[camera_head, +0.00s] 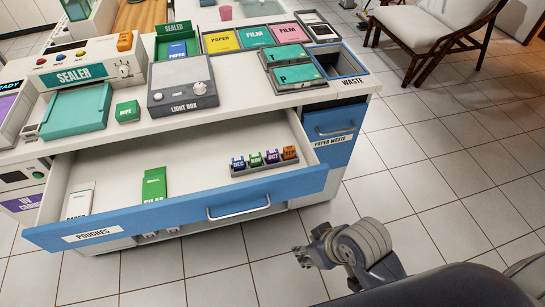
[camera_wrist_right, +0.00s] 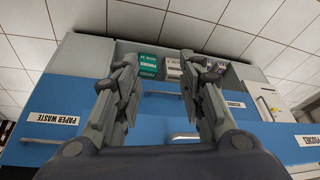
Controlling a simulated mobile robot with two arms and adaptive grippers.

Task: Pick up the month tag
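A row of small month tags (camera_head: 264,158) stands in a grey rack (camera_head: 265,170) at the right end of the open drawer. A similar green block (camera_head: 127,111) lies on the counter and an orange one (camera_head: 124,41) sits on the sealer. My right gripper (camera_head: 304,256) is in front of the drawer, to the right of its handle and apart from the tags. In the right wrist view its fingers (camera_wrist_right: 158,58) are spread, with nothing between them. My left gripper is out of view.
The open drawer's blue front (camera_head: 180,212) with a metal handle (camera_head: 240,205) lies between my right gripper and the tags. Pouch packs (camera_head: 154,186) lie in the drawer's left part. The light box (camera_head: 182,88) and sealer (camera_head: 80,78) stand on the counter above.

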